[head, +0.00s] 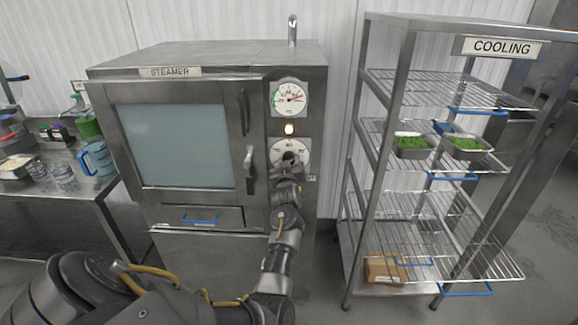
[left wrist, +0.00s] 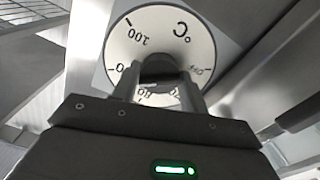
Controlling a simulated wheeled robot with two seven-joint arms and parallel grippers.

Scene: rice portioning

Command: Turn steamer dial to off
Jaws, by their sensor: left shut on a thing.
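The steamer (head: 200,75) stands at the centre left with its door shut. Its white dial (head: 281,147) is on the right-hand panel, partly hidden by my gripper. In the left wrist view the dial face (left wrist: 146,38) shows upside down, with °C, 100, 80 and OFF marks. My left gripper (head: 289,163) is at the dial, its fingers (left wrist: 158,88) shut on the dark knob (left wrist: 158,66) at the centre. Where the knob points cannot be told. A small lamp (head: 289,129) above the dial glows. My right gripper is not in view.
A round gauge (head: 290,98) sits above the lamp. The door handle (head: 249,165) is close to the left of my gripper. A cooling rack (head: 408,60) with green-filled pans (head: 412,152) stands right. A counter (head: 50,200) with jugs is left.

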